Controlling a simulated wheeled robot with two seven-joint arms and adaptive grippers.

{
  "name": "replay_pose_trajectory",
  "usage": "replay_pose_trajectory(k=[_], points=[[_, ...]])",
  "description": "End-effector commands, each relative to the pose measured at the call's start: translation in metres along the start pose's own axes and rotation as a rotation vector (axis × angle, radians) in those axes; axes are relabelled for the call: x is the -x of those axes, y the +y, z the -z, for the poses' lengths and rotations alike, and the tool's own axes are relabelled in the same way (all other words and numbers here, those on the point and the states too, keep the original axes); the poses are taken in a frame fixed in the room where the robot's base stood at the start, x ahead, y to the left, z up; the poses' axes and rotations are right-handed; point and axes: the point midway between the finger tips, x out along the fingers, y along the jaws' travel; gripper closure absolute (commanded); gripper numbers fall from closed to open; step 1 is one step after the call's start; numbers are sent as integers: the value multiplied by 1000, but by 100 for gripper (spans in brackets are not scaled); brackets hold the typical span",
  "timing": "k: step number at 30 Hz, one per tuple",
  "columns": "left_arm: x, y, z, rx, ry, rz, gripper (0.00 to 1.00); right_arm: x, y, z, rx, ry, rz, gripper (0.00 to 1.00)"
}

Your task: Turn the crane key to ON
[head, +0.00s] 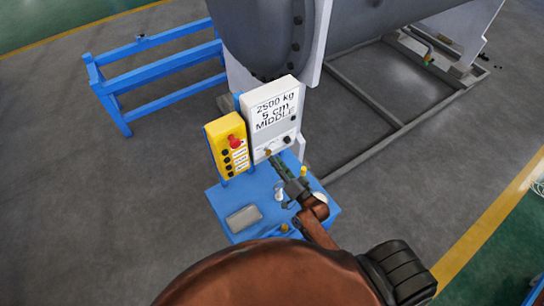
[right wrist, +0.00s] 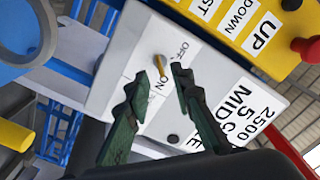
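The crane key (right wrist: 160,66) is a small brass-coloured key in the white control box (head: 271,116), close to the OFF and ON labels. In the right wrist view it lies between the two dark green fingertips of my right gripper (right wrist: 160,76), which are apart with a gap around the key. I cannot tell whether either finger touches it. In the head view my right gripper (head: 274,160) reaches up to the lower part of the box and mostly hides the key. My left gripper is in neither view.
A yellow button panel (head: 228,145) with a red knob (head: 235,142) stands left of the box. Below is a blue stand (head: 222,203) with a grey plate (head: 243,217). A large grey flanged shell (head: 255,35) is behind. A blue frame (head: 160,78) stands at the left.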

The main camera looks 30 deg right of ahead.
Motion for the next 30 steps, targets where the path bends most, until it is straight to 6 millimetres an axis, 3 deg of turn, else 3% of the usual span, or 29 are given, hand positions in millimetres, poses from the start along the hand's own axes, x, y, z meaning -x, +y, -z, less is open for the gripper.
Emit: replay_pose_trajectory(k=[6, 12, 30], points=[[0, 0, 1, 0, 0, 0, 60, 47, 1, 0, 2, -3, -2, 78], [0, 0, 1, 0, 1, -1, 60, 71, 0, 0, 1, -2, -1, 78], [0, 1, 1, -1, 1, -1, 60, 77, 0, 0, 0, -1, 0, 78]])
